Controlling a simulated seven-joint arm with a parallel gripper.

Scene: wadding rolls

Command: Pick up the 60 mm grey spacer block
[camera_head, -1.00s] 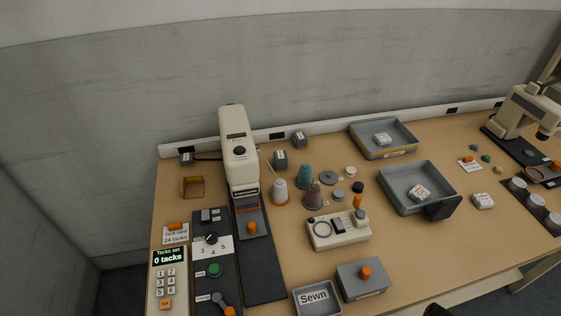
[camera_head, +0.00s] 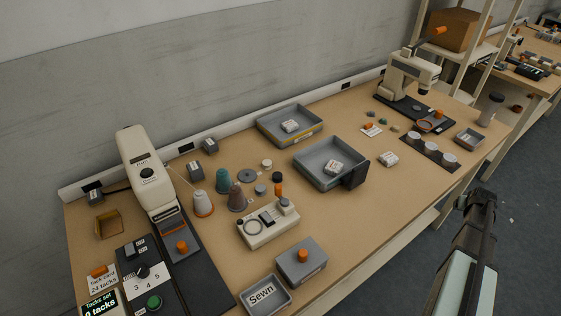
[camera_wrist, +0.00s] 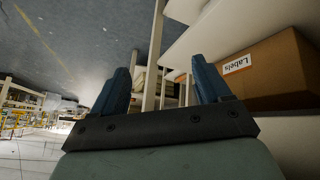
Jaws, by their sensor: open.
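Three small dark grey blocks with pale labels stand near the back of the bench in the head view: one at the far left (camera_head: 94,195), one right of the tacking machine (camera_head: 195,171), and one near the back rail (camera_head: 210,145). Their labels are too small to read, so I cannot tell which is the 60 mm spacer block. My gripper (camera_wrist: 164,84) is open and empty in the wrist view, its two blue fingers wide apart. In the head view my arm shows at lower right, off the bench's front edge, far from the blocks. No block shows in the wrist view.
Thread cones (camera_head: 222,181), a tester box (camera_head: 267,224) and grey trays (camera_head: 330,162) fill the middle. A second machine (camera_head: 410,75) stands at the far right. A Labels carton (camera_wrist: 270,70) is close to my gripper in the wrist view.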

